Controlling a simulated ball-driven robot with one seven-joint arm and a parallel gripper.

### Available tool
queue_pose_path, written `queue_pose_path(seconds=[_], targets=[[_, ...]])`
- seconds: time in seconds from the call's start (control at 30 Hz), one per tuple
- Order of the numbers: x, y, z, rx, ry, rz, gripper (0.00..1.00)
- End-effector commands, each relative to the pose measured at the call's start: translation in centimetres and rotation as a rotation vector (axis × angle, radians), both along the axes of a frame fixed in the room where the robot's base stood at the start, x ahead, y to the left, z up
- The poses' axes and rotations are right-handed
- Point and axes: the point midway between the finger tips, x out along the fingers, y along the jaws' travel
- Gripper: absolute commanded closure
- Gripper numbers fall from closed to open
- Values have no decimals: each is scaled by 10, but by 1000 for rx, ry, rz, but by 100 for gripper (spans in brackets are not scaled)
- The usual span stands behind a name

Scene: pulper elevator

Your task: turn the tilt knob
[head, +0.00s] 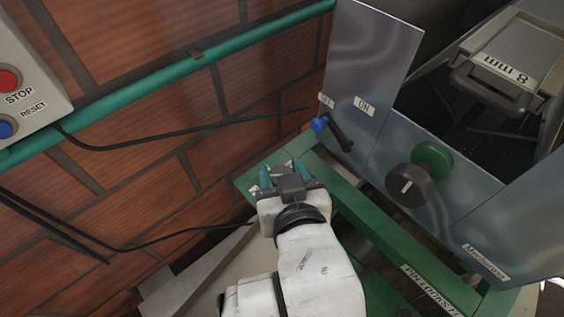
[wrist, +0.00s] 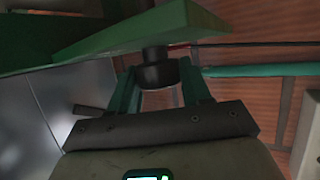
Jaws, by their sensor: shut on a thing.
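A black round knob (wrist: 158,74) on a dark stem sits below a green beam (wrist: 110,40) in the wrist view. My gripper (wrist: 159,84) has one teal finger on each side of this knob and is shut on it. Contact at the far sides of the knob is hard to see. In the head view my gripper (head: 278,174) is at the left end of the green frame (head: 345,195); the held knob is hidden there. I see no readable tilt label by it.
A larger dark knob (head: 408,187) with a white line and green disc is on the metal panel (head: 375,60), right of my gripper. A blue-tipped black lever (head: 333,130) stands out above. A brick wall, cables, green pipe (head: 180,72) and STOP/RESET box (head: 25,80) lie left.

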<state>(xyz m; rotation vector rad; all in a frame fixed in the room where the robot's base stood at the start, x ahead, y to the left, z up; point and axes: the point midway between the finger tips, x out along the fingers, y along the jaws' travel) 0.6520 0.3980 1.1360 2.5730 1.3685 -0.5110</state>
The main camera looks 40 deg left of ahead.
Motion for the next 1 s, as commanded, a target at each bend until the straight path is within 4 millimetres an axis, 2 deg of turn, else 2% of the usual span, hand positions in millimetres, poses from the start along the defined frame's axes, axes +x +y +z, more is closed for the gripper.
queue_pose_path(seconds=[0.3,0.83,0.87,1.0], targets=[[1,0,2,2,-1,115,83],[0,0,0,1,-1,139,83],[0,0,0,1,-1,139,50],[0,0,0,0,0,138,37]])
